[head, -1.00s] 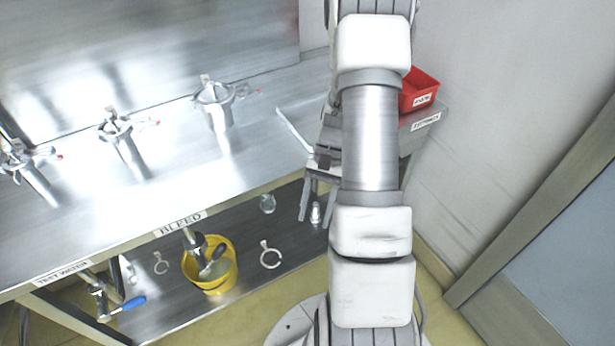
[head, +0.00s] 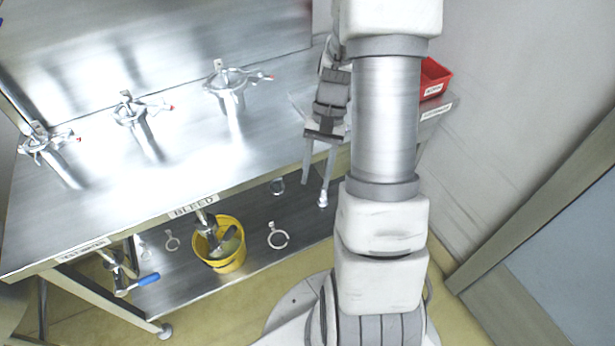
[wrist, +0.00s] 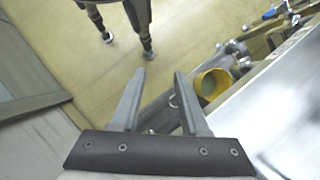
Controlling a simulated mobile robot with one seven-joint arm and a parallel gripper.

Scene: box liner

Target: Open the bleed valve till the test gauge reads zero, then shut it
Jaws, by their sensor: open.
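The BLEED label (head: 193,206) is on the bench's front edge. Below it the bleed valve (head: 205,222), a metal pipe with a dark handle, points down into a yellow bucket (head: 223,262). The handle's exact setting is hard to tell. The bucket also shows in the wrist view (wrist: 208,90). My gripper (head: 314,190) is open and empty, in front of the bench edge, right of the bleed valve and apart from it. Its two fingers (wrist: 159,75) show spread with nothing between them. I cannot make out a test gauge or its reading.
A blue-handled valve (head: 140,282) hangs left of the bucket under another label. Several metal clamp fittings (head: 228,85) stand on the bench top. A loose ring clamp (head: 278,237) lies on the lower shelf. A red bin (head: 435,76) is at the right, near the wall.

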